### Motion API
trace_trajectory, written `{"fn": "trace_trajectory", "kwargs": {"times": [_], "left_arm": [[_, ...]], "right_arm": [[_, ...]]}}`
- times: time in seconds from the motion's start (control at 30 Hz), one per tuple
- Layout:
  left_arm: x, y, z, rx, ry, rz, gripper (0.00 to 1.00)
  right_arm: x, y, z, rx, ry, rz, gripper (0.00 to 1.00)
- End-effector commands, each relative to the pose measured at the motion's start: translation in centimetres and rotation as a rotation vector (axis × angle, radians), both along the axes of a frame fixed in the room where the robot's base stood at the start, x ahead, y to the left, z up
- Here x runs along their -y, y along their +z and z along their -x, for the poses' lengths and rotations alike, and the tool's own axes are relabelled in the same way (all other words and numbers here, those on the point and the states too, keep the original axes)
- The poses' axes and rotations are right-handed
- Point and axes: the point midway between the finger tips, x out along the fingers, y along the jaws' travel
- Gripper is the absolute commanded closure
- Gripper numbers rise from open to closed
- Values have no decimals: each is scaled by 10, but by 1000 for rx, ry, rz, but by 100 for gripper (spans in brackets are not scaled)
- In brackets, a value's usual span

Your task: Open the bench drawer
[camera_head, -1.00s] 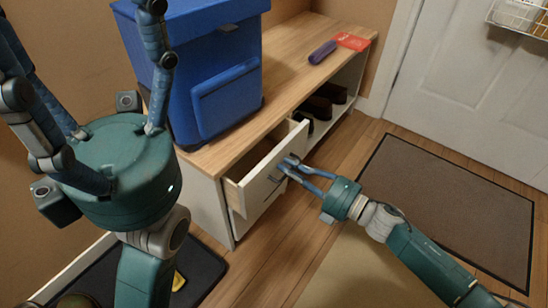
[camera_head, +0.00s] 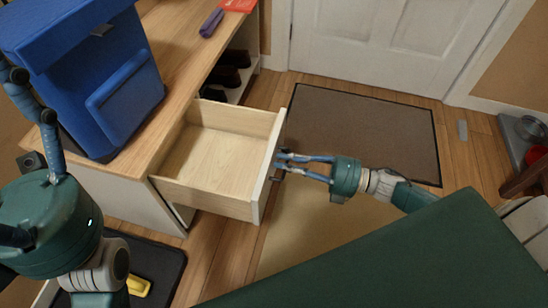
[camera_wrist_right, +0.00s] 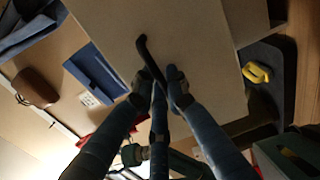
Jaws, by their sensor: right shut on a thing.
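The bench drawer (camera_head: 215,157) is pulled well out of the bench (camera_head: 180,45), and its pale wooden inside is empty. Its white front faces right in the head view. My right gripper (camera_head: 280,164) is at the drawer front, shut on the dark drawer handle (camera_wrist_right: 150,60). In the right wrist view the fingers (camera_wrist_right: 162,88) close around the handle, whose one end sticks out past them. My left gripper (camera_head: 50,150) is at the left edge of the head view, beside the blue box. Its fingers are partly cut off, and it is not on the drawer.
A blue lidded box (camera_head: 95,80) stands on the bench top, with a purple item (camera_head: 212,22) and a red card (camera_head: 238,5) farther back. Dark shoes (camera_head: 225,75) sit on the open shelf. A brown doormat (camera_head: 365,130) lies before the white door (camera_head: 400,40).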

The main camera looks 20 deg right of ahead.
Motion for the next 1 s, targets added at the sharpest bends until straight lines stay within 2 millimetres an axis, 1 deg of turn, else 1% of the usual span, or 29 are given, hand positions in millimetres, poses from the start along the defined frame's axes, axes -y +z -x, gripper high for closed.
{"fn": "trace_trajectory", "kwargs": {"times": [0.03, 0.27, 0.3, 0.4, 0.67, 0.7, 0.77, 0.87, 1.0], "left_arm": [[0, 1, 1, 2, -1, 1, 25], [1, 2, 3, 5, -2, 1, 25], [1, 2, 3, 5, -2, 1, 25], [1, 2, 3, 5, -3, 1, 25], [2, 1, 2, -1, -3, -1, 25], [12, 4, 14, 12, -1, -15, 25], [15, 5, 18, 18, -4, -16, 25], [15, 5, 18, 18, -3, -16, 25], [15, 5, 17, 19, -3, -16, 25]], "right_arm": [[-1, 3, 0, 4, 4, -6, 100], [-1, 3, 0, 5, 4, -6, 100], [-1, 3, 0, 6, 5, -6, 83], [-1, 3, 0, 4, 4, -4, 67], [0, 1, 0, 1, 2, -2, 67], [1, 1, 1, 1, 2, -1, 67], [4, 0, 3, -1, 1, -1, 67], [14, 0, 11, -2, 1, 1, 67], [38, 0, 29, -3, 0, 1, 67]]}}
